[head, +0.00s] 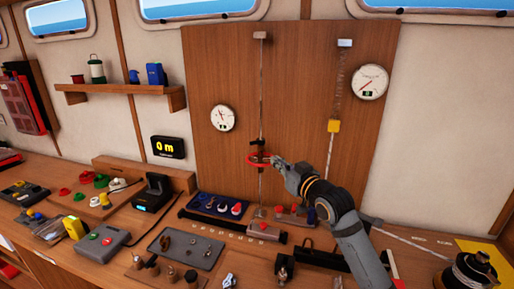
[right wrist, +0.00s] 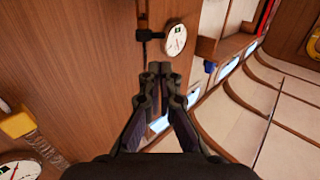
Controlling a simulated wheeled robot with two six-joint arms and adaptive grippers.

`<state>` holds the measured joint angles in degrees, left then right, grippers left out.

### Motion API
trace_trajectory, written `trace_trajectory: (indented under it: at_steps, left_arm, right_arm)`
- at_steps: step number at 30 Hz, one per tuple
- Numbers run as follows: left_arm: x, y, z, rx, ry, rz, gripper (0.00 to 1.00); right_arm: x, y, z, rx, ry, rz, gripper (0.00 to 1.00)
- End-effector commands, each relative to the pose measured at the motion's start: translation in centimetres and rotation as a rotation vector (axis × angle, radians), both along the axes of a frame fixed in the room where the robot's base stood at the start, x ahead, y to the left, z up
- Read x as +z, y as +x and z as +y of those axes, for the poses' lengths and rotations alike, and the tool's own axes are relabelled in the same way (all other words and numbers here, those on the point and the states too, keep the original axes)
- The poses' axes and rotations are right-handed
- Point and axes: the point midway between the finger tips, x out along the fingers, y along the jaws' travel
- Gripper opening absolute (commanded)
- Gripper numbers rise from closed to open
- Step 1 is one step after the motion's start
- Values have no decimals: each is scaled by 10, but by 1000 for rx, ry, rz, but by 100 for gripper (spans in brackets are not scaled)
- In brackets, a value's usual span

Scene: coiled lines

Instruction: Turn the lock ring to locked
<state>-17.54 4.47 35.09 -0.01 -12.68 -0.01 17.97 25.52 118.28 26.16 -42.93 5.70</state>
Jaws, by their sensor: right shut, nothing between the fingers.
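A red ring (head: 258,161), which looks like the lock ring, sits around the thin vertical rod (head: 261,100) in front of the wooden panel. A small black fitting (head: 257,146) is on the rod just above it. My right gripper (head: 279,161) is at the right side of the ring, close to it; I cannot tell whether they touch. In the right wrist view its fingers (right wrist: 159,72) are together with nothing between them. The ring does not show clearly there, and no lock marking is readable. My left gripper is not in view.
The wooden panel (head: 205,65) also holds two round gauges (head: 222,118) and a spring with a yellow block (head: 333,126). Below, the bench carries a blue tray (head: 218,206), a grey tray (head: 186,249) and a black scanner-like device (head: 155,191). A dark spool (head: 466,273) stands at right.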

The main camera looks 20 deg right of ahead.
Motion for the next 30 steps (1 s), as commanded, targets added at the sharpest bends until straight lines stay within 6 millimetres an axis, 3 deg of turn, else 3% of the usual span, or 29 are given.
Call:
trace_trajectory:
  at_steps: [7, 18, 30]
  left_arm:
    - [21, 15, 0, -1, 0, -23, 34]
    - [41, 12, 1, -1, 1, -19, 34]
    - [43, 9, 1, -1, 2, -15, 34]
  right_arm:
    - [5, 49, 11, 2, 7, 1, 0]
    - [3, 115, 24, 2, 1, 1, 0]
    - [0, 127, 26, 2, 0, 1, 0]
